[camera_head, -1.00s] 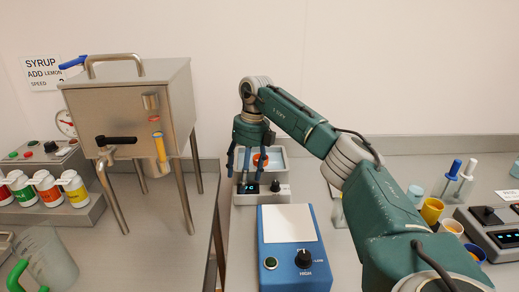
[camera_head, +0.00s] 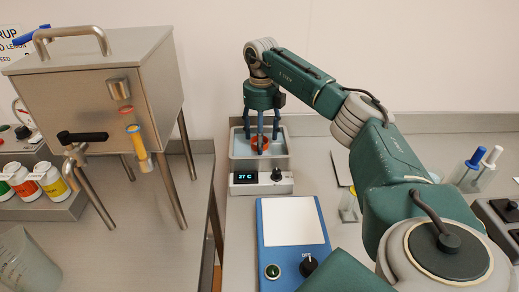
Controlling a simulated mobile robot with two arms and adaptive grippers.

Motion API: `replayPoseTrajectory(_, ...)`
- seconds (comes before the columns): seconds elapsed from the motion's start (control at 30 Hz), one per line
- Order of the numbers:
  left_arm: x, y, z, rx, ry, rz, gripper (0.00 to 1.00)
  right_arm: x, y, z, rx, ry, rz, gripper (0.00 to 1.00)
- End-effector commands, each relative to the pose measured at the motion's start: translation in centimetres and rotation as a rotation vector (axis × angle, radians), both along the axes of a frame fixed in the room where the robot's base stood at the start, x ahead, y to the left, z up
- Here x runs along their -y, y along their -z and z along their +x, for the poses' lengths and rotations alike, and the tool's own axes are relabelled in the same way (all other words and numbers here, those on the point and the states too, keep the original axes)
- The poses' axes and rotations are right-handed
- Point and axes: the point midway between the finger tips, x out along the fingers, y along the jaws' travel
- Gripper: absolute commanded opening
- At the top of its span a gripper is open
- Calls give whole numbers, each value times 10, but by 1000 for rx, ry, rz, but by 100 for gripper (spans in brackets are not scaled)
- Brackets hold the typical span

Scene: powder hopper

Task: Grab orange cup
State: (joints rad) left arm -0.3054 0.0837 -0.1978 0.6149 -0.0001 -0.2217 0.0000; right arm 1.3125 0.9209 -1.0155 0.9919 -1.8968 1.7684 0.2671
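The orange cup (camera_head: 258,147) sits in the grey water bath (camera_head: 236,163) at the back of the bench, partly hidden by my fingers. My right gripper (camera_head: 261,138) reaches in from the right and points down over the cup. Its dark fingers are spread on either side and in front of the cup, with gaps showing beside it. The fingers look open, and I cannot tell whether any touches the cup. My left gripper is not in view.
A blue hotplate with a white top (camera_head: 292,220) stands in front. The steel hopper (camera_head: 100,85) on legs stands left. Clear tubes with blue and white caps (camera_head: 478,170) stand right.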

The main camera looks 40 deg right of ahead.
Motion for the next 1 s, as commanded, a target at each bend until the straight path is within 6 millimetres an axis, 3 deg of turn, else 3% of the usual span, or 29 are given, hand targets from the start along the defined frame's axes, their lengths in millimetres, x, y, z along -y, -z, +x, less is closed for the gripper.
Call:
replayPoseTrajectory(0.17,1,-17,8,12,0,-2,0,-4,25,0,-7,-1,1,65)
replayPoseTrajectory(0.3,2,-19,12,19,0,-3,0,-3,42,0,-3,1,1,65)
replayPoseTrajectory(0.57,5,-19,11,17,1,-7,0,-3,48,1,-1,0,0,65)
replayPoseTrajectory(0.63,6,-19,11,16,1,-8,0,-3,47,1,-1,0,0,57)
replayPoseTrajectory(0.83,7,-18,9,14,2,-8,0,-3,47,1,-1,0,0,18)
replayPoseTrajectory(1.0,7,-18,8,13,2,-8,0,-3,47,1,-1,0,0,16)
